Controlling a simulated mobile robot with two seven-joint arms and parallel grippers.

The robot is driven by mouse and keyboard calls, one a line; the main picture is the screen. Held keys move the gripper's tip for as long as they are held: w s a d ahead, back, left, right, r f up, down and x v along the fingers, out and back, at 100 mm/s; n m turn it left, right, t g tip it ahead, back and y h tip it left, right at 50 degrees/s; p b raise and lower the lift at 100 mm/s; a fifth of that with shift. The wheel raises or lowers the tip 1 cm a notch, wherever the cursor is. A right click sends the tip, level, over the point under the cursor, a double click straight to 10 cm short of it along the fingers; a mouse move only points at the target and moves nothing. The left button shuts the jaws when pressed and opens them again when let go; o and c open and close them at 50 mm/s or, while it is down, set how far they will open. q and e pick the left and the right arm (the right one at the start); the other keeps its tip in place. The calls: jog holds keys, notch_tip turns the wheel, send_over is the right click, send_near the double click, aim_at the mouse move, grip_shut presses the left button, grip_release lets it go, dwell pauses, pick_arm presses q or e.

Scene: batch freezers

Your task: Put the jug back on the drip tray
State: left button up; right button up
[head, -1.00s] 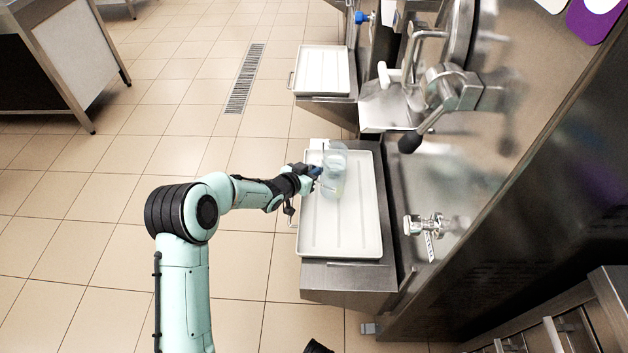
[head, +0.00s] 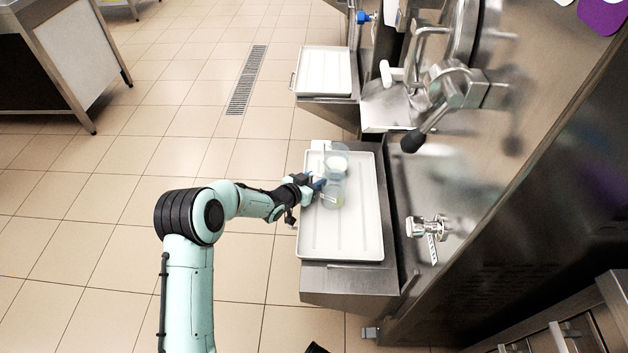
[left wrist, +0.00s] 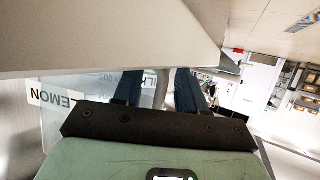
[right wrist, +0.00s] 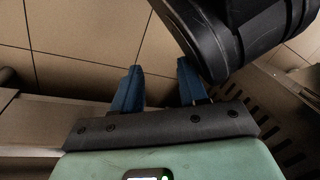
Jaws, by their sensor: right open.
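A clear jug (head: 334,193) with pale yellow-green contents is over the white drip tray (head: 340,235). My left gripper (head: 316,186) reaches in from the left at the jug's side. Its blue fingers (left wrist: 158,90) stand on either side of the pale upright handle (left wrist: 162,88). I cannot tell whether the jug's base touches the tray. My right gripper (right wrist: 160,88) is open and empty in the right wrist view.
A second clear jug (head: 336,158) with white contents stands close behind the first on the same tray. Another white tray (head: 323,70) sits farther back, empty. A steel dispenser lever (head: 425,130) and a tap (head: 424,227) stick out at right. The tray's front half is clear.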

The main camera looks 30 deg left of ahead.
pick_arm(q)
jog(key=shift+r, duration=0.1)
pick_arm(e)
jog(key=shift+w+r, duration=0.1)
pick_arm(q)
jog(key=shift+s+r, duration=0.15)
jog(key=shift+r, duration=0.1)
jog(key=p+v, duration=0.3)
jog(key=v, duration=0.8)
jog(key=shift+s, duration=0.3)
pick_arm(e)
jog(key=shift+t, duration=0.4)
jog(key=r, duration=0.1)
jog(key=w+a+r, duration=0.1)
jog(key=r, duration=0.2)
jog(key=shift+w+a+r, duration=0.35)
jog(key=shift+r, duration=0.05)
